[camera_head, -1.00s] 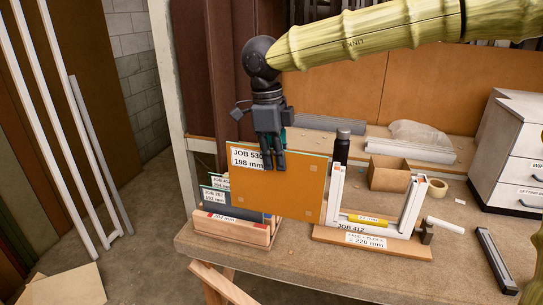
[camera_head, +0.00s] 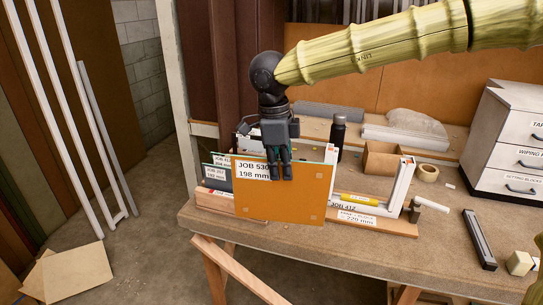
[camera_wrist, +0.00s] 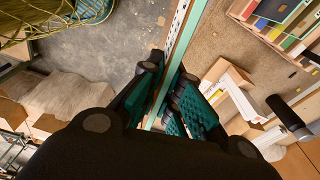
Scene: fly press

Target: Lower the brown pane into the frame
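The brown pane (camera_head: 285,207) hangs upright from my gripper (camera_head: 280,177), which is shut on its upper edge. Its label reads JOB 530, 198 mm. The pane's edge also shows between the fingers (camera_wrist: 170,90) in the wrist view. The white U-shaped frame (camera_head: 402,186) stands on a wooden base on the bench, open at the top, labelled JOB 412 and 220 mm. In the head view the pane overlaps the frame's left side and hides much of its left post. The pane appears to be in front of the frame, outside its channels. The exact gap cannot be told.
A rack (camera_head: 212,200) with other labelled panes stands left of the pane, partly hidden by it. A black bottle (camera_head: 338,132), a cardboard box (camera_head: 381,159) and a tape roll (camera_head: 427,172) stand behind the frame. A clamp (camera_head: 416,209) sits at the frame's right.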

